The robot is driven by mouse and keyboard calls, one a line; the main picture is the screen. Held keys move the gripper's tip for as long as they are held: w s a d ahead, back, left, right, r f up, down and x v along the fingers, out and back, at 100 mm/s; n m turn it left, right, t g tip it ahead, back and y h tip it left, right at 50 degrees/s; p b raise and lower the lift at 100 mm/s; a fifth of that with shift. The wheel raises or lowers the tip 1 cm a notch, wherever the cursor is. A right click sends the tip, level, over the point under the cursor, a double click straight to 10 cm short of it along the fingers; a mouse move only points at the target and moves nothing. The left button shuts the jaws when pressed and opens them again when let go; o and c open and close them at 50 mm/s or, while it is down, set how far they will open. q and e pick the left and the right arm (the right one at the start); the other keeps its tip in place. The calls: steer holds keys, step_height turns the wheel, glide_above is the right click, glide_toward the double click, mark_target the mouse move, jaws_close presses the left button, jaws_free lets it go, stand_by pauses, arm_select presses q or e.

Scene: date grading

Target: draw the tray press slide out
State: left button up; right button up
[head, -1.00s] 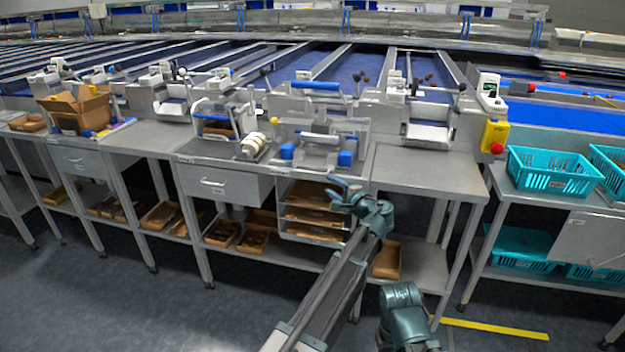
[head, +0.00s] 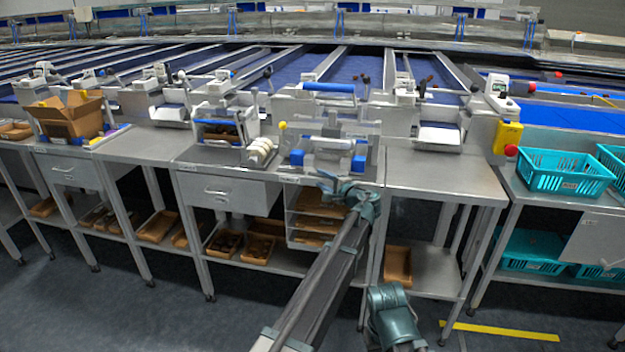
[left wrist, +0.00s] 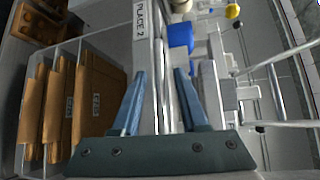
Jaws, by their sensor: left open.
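The tray press (head: 328,150), a grey device with blue blocks on its front, stands on the grey bench above the open shelf unit. It also shows in the left wrist view, with a blue block (left wrist: 181,36) and grey metal parts right of my fingers. I cannot clearly pick out its slide. My left gripper (head: 328,181) is at the bench's front edge, just below the press. In the left wrist view my left gripper (left wrist: 158,78) has its two fingers apart with nothing held, over the labelled bench edge.
White rolls (head: 260,150) stand left of the press. The bench top (head: 440,172) to its right is clear. Teal crates (head: 562,172) stand farther right.

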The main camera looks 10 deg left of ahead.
arm_select(q)
steer(key=shift+w+a, duration=0.15)
jaws_close()
stand_by(1.4)
